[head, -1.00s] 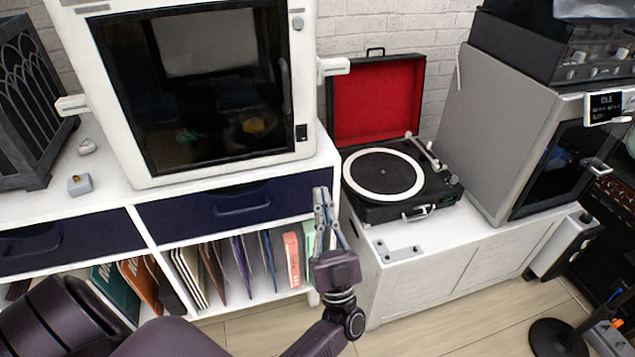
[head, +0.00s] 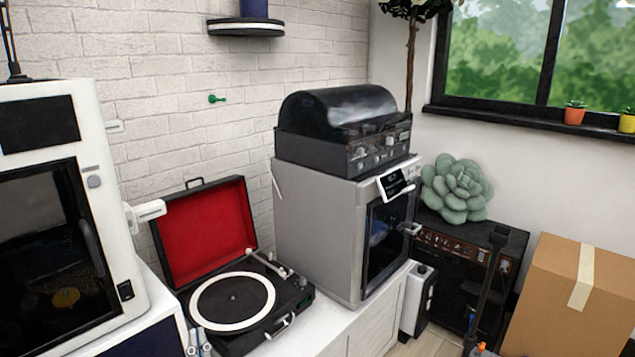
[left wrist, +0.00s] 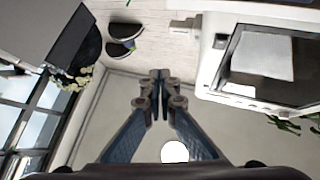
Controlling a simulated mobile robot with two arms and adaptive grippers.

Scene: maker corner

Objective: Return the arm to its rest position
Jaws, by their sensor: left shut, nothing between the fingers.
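My left gripper (head: 197,342) shows only as fingertips at the bottom edge of the head view, just in front of the turntable's left corner. The rest of the left arm is out of that view. In the left wrist view the two blue-grey fingers (left wrist: 160,78) meet at their tips, shut with nothing between them. My right gripper is in neither view.
An open record player (head: 233,302) with a red-lined lid sits on the white cabinet. The white machine (head: 118,230) stands left of it. A grey machine (head: 318,235) stands right of it, with a black unit (head: 345,130) on top. A cardboard box (head: 575,290) is at right.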

